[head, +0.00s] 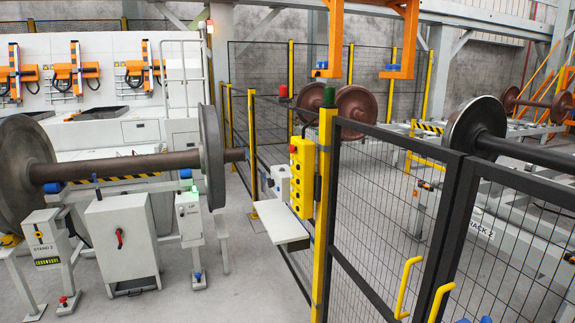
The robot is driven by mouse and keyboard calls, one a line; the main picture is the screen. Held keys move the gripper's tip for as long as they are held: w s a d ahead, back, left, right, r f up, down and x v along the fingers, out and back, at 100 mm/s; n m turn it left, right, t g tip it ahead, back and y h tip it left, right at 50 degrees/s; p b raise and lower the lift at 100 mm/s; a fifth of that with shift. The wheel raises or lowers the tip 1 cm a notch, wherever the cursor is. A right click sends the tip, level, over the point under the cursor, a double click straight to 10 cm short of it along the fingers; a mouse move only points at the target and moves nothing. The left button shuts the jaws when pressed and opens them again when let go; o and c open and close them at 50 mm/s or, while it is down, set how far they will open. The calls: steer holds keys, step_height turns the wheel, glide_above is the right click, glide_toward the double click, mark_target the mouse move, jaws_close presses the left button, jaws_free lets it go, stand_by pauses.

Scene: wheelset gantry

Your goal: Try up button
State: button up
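No button can be clearly read as an up button at this size. A yellow control box (302,178) with several dark buttons is fixed to a yellow post (323,215) by the fence, right of centre. A small white box (189,218) stands at centre left under the wheelset, with a small dark label too small to read surely and a green part (186,174) above it. A white box marked STAND 2 (46,238) is at the far left, with a yellow and black switch. My gripper is not in view.
A large wheelset (110,166) spans the left. A white cabinet (122,245) with a red handle stands below it. A small shelf (279,225) juts out by the post. A mesh gate (385,220) with yellow handles blocks the right. Grey floor (240,285) is clear at front centre.

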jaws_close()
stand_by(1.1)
